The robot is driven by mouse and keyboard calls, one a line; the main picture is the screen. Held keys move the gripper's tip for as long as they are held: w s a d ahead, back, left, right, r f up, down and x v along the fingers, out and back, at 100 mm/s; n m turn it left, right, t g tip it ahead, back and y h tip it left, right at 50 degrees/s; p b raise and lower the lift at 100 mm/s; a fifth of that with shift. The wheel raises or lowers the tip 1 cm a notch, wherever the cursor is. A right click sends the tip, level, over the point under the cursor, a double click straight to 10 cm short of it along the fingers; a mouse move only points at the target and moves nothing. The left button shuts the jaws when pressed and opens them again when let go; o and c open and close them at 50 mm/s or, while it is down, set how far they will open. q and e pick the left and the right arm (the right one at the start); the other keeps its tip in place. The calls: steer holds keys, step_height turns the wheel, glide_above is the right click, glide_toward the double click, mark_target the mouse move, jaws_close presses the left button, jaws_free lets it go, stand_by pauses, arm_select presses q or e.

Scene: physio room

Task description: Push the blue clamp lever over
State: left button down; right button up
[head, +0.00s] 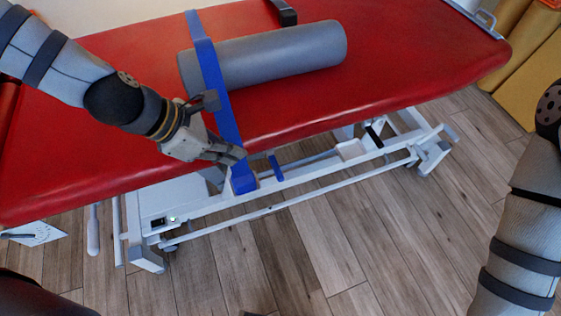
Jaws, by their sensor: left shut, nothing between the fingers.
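A small blue lever (276,168) stands up from the white frame under the red treatment table, just right of the blue strap's lower end. A wider blue piece (243,183) sits at the strap's foot on the same frame. My left gripper (239,156) is shut and empty. Its fingertips overlap the strap in the picture, above the wider blue piece and up and left of the small lever, with a gap to that lever. Whether the fingers touch the strap I cannot tell. My right arm shows at the right edge, its gripper out of view.
The red table (400,70) carries a grey roll (285,55) under the blue strap (212,75). A black pedal-like piece (374,136) stands farther right on the white frame (310,172). Yellow blocks (525,60) stand at the upper right. Wooden floor (370,240) in front is clear.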

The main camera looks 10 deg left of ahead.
mark_target(278, 175)
arm_select(q)
steer(key=shift+s+d, duration=0.1)
arm_select(e)
steer(key=shift+d, duration=0.1)
arm_select(q)
steer(key=shift+f, duration=0.15)
steer(key=b+x, duration=0.4)
steer(key=x, duration=0.8)
steer(key=shift+d+f, duration=0.15)
steer(key=shift+f, duration=0.15)
steer(key=shift+w+d+f, duration=0.3)
steer(key=shift+f, duration=0.1)
arm_select(e)
steer(key=s+f+g, duration=0.1)
steer(key=s+f, duration=0.3)
steer(key=f, duration=0.1)
steer(key=shift+s+g, duration=0.4)
steer(key=shift+w+r, duration=0.1)
